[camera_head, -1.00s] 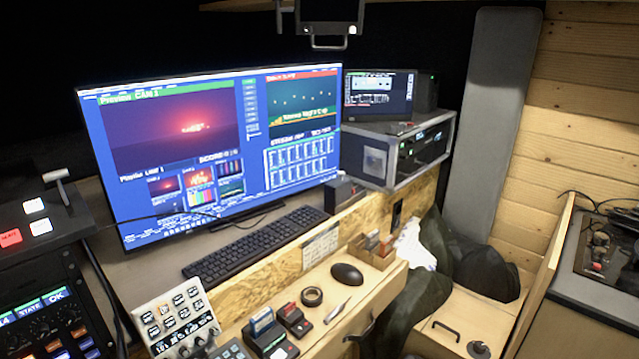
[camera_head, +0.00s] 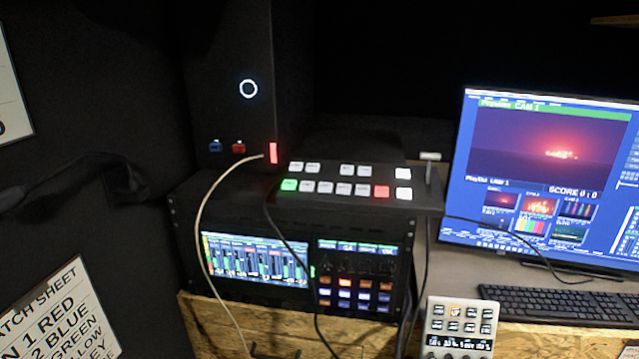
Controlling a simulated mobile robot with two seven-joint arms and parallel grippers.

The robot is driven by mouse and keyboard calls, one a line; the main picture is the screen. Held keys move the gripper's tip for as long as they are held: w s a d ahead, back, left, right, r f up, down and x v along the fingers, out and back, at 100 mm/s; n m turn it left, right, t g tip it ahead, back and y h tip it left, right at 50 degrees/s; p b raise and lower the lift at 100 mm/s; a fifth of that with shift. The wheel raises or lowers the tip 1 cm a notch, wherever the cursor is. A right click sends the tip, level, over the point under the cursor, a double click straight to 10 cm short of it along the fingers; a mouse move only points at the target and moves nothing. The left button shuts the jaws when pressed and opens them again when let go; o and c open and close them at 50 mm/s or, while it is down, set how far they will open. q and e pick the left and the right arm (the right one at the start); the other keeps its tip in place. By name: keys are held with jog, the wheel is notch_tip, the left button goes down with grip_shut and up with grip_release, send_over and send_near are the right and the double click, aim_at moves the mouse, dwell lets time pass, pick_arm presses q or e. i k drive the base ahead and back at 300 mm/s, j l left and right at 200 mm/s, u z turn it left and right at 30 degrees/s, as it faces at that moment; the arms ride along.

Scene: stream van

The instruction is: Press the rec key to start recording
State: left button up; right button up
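No key that I can read as "rec" shows; the labels are too small. A black switcher panel (camera_head: 425,197) lies on top of the rack at the centre. It has rows of lit white keys, a green key (camera_head: 289,185) at the left and a red key (camera_head: 382,192) near the right. A white control pad (camera_head: 459,326) with several dark keys, one lit orange, stands at the lower right, partly cut off by the bottom edge. Neither of my grippers is in view.
A rack unit (camera_head: 256,259) with a meter screen and coloured keys sits below the panel. A black computer tower (camera_head: 225,60) stands behind. A pale cable (camera_head: 207,228) hangs in front. A monitor (camera_head: 470,160) and keyboard (camera_head: 560,304) are at the right.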

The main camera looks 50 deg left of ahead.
aim_at(345, 170)
jog(key=u, duration=1.35)
